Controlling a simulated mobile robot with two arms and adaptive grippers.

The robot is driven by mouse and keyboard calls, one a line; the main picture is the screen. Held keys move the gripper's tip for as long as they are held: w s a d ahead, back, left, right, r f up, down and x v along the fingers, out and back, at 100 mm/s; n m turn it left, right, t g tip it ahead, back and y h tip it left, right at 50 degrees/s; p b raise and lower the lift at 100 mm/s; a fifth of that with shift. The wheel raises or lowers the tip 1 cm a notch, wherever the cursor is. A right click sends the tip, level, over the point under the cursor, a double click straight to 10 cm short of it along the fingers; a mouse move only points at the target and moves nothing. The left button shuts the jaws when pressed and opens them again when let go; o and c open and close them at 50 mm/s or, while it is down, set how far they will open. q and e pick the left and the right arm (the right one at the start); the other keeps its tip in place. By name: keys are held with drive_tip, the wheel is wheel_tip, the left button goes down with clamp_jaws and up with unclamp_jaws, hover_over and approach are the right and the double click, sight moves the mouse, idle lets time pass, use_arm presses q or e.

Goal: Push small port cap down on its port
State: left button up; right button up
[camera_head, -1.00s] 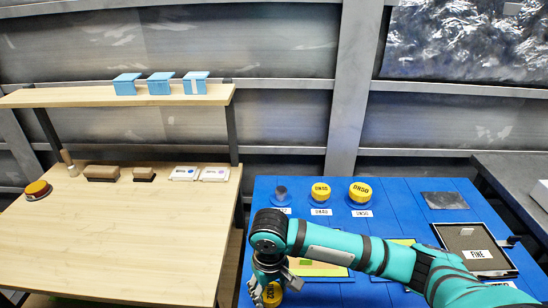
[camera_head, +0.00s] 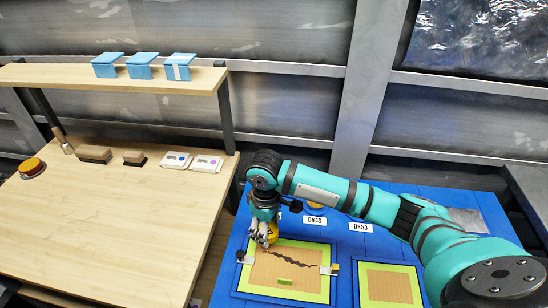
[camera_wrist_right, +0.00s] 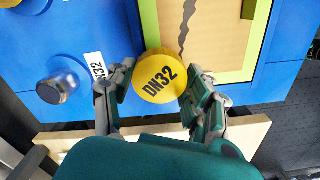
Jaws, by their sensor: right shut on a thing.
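The small port cap, a yellow disc marked DN32 (camera_wrist_right: 158,77), is gripped between the fingers of my right gripper (camera_head: 266,236). The cap (camera_head: 272,231) shows partly behind the fingers in the head view. In the right wrist view the right gripper (camera_wrist_right: 160,98) has a finger on either side of the cap. The small port (camera_wrist_right: 57,88), a grey metallic cylinder on a blue round base, stands uncapped to the left of the cap, apart from it. Its DN32 label (camera_wrist_right: 97,67) lies between them. My arm hides this port in the head view. My left gripper is not in view.
A cracked panel with a green frame (camera_head: 242,282) lies just below the gripper on the blue table. DN40 (camera_head: 313,220) and DN50 (camera_head: 361,227) labels lie behind; my arm mostly hides their ports. A wooden table (camera_head: 110,235) stands left, across a gap.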

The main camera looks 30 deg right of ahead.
drive_tip(key=w+d+r+n+p, duration=0.2)
drive_tip(key=w+n, duration=0.2)
drive_tip(key=n, duration=0.1)
drive_tip(key=w+d+r+n+p, duration=0.2)
drive_tip(key=w+d+r+n, duration=0.1)
drive_tip(key=w+n, duration=0.1)
drive_tip(key=w+d+r+n+p, duration=0.2)
drive_tip(key=w+d+n, duration=0.1)
drive_tip(key=n, duration=0.4)
drive_tip(key=shift+w+d+r+p, duration=0.1)
drive_tip(key=shift+w+r+p, duration=0.1)
drive_tip(key=shift+w, duration=0.2)
drive_tip(key=shift+w+d+r+p, duration=0.1)
drive_tip(key=shift+w+p, duration=0.1)
drive_tip(key=shift+w, duration=0.2)
wheel_tip(320, 180, down, 5)
drive_tip(key=b, duration=0.4)
drive_tip(key=shift+r+b, duration=0.2)
drive_tip(key=shift+b, duration=0.1)
drive_tip(key=shift+r+p, duration=0.1)
drive_tip(key=shift+p, duration=0.3)
drive_tip(key=shift+f, duration=0.2)
drive_tip(key=shift+f+b, duration=0.55)
drive_tip(key=shift+f, duration=0.45)
drive_tip(key=shift+f, duration=0.1)
